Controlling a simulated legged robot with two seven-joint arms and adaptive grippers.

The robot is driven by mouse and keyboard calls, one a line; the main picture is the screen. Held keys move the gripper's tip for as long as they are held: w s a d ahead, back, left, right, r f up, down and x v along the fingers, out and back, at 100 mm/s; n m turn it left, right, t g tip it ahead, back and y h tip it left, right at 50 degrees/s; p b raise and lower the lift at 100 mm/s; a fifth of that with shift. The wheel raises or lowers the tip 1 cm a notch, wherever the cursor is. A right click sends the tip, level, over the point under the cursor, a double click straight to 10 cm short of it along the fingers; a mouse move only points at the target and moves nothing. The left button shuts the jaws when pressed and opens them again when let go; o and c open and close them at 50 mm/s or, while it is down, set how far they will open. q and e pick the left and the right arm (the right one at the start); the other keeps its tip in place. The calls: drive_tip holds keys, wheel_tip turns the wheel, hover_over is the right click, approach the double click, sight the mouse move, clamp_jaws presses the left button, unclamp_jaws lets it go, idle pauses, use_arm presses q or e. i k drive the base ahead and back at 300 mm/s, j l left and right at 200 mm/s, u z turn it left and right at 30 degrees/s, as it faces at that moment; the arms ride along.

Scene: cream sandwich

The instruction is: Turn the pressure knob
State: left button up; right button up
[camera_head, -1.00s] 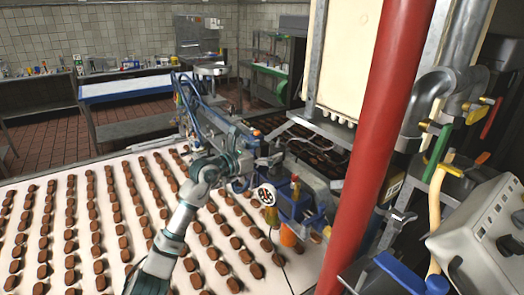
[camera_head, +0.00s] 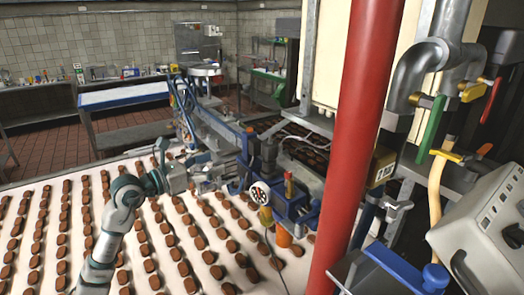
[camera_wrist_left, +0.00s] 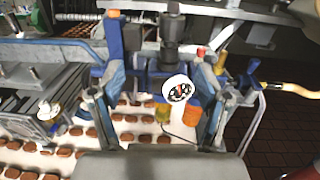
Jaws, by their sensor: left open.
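The blue depositing machine (camera_head: 295,205) carries a round white gauge (camera_head: 259,194) with dark and red marks on its face. The gauge also shows in the left wrist view (camera_wrist_left: 178,89). Small yellow and orange cylinders (camera_head: 283,238) sit below it, and a dark upright cylinder (camera_wrist_left: 172,28) stands above it in the wrist view. I cannot tell which part is the pressure knob. My left gripper (camera_head: 205,172) is open and empty, left of the gauge over the conveyor. In the wrist view its fingers (camera_wrist_left: 157,115) stand wide apart, with the gauge seen between them. My right gripper is not in view.
Rows of brown biscuits lie on the white conveyor (camera_head: 150,284) under my arm. A red post (camera_head: 362,130) stands right of the machine. Pipes with valve handles (camera_head: 432,125) and a grey control box (camera_head: 485,230) are farther right.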

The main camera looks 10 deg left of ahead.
sight(270, 152)
drive_tip(key=k+l, duration=0.35)
drive_tip(key=k, duration=0.15)
drive_tip(key=k+l, duration=0.1)
drive_tip(key=k, duration=0.5)
